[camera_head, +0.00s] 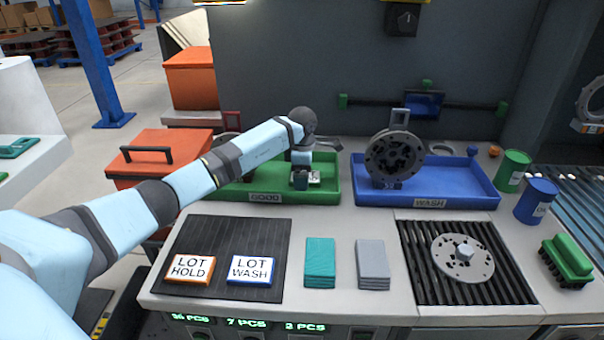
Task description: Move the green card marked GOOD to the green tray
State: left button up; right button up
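The green tray (333,190) labelled GOOD stands at the back of the bench, left of centre. My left arm reaches over it, and my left gripper (301,181) points down into it, low over its floor. A small pale and green piece (314,178) shows right beside the fingers inside the tray. It may be the green card; its marking is too small to read, and I cannot tell whether the fingers grip it. My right gripper is not in view.
A black mat (226,231) holds the LOT HOLD card (190,269) and LOT WASH card (252,270). Teal cloths (320,262) and grey cloths (373,264) lie right of it. The blue WASH tray (470,188) holds a metal flange (394,155). A slatted rack (420,250) is at right.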

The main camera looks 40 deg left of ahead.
pick_arm(q)
notch_tip(320, 180, up, 12)
jog(key=p, duration=0.1)
jog(key=shift+r+p, duration=0.2)
jog(key=shift+p, duration=0.15)
dwell(0.4)
